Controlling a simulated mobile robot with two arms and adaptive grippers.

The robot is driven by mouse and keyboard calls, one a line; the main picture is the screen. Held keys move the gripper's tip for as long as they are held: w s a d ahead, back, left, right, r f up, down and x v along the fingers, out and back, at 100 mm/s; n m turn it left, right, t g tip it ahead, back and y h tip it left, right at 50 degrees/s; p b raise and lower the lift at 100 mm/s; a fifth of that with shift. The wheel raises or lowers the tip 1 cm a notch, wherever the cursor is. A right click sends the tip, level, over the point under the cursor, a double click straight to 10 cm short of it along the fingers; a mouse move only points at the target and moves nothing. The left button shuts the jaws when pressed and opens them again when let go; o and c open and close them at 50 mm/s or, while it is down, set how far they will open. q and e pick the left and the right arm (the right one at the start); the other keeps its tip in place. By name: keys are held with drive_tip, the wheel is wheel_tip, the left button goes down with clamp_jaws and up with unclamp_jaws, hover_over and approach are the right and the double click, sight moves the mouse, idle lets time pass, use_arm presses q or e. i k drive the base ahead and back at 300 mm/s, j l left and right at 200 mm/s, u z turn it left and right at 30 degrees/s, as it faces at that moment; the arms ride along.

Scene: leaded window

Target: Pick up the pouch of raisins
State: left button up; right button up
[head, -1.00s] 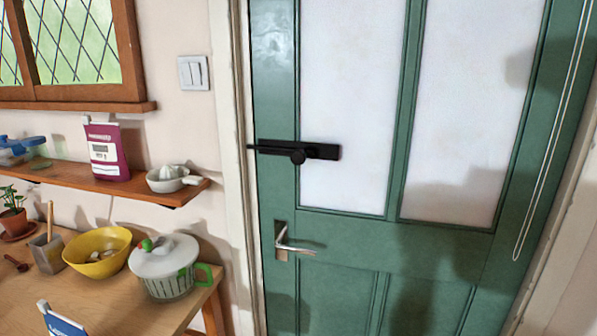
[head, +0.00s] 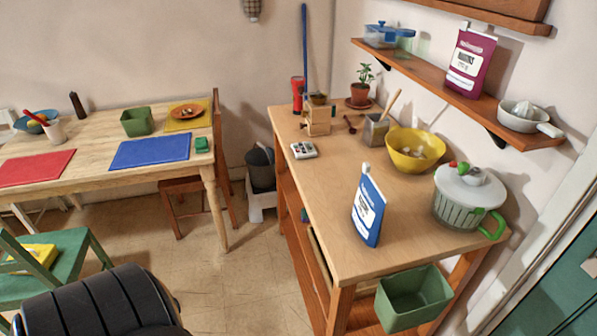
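The pouch of raisins (head: 469,63) is a purple pouch with a white label and a pale clip at its top. Its small label print seems to read raisins. It stands upright on the wooden wall shelf (head: 436,83), between a blue-lidded container (head: 388,36) and a white citrus juicer (head: 524,118). Neither of my grippers is in view.
Below the shelf, a wooden counter (head: 327,228) holds a blue-and-white pouch (head: 368,210), a yellow bowl (head: 414,151) and a salad spinner (head: 468,199). A green bin (head: 412,299) hangs at its front. A table (head: 90,153) and green chair (head: 60,268) stand left; floor between is clear.

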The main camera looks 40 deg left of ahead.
sight(371, 203)
drive_tip(key=u, duration=0.85)
drive_tip(key=i+l, duration=0.1)
drive_tip(key=l, duration=0.2)
drive_tip(key=i+l, duration=0.15)
drive_tip(key=l, duration=0.2)
drive_tip(key=i+l, duration=0.1)
drive_tip(key=l, duration=0.2)
